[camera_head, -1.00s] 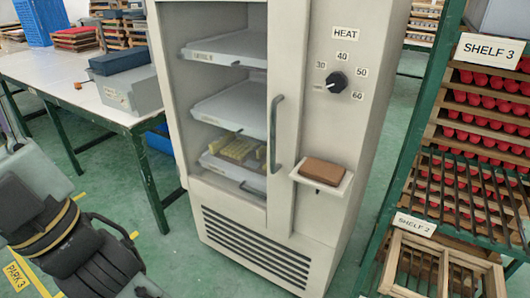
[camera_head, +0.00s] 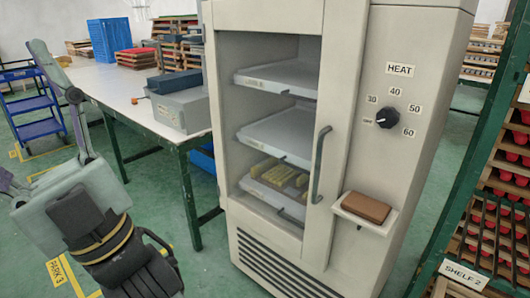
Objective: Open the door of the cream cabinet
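The cream cabinet (camera_head: 345,130) stands in the middle of the view. Its door (camera_head: 311,60) has a cream frame around a window and looks shut. A grey vertical bar handle (camera_head: 319,165) is on the door's right side. Several pale shelves show through the window, and yellow pieces (camera_head: 277,174) lie on the lowest one. A pale grey and black jointed body at the lower left, with yellow bands, looks like part of my arm. Its black end (camera_head: 132,255) may be my gripper; fingertips cannot be made out. Nothing touches the handle.
A brown block (camera_head: 365,207) lies on a small ledge right of the handle. A heat knob (camera_head: 388,118) is above it. A white table (camera_head: 130,92) with boxes stands left of the cabinet. A green rack (camera_head: 475,165) stands at the right. Green floor shows between table and cabinet.

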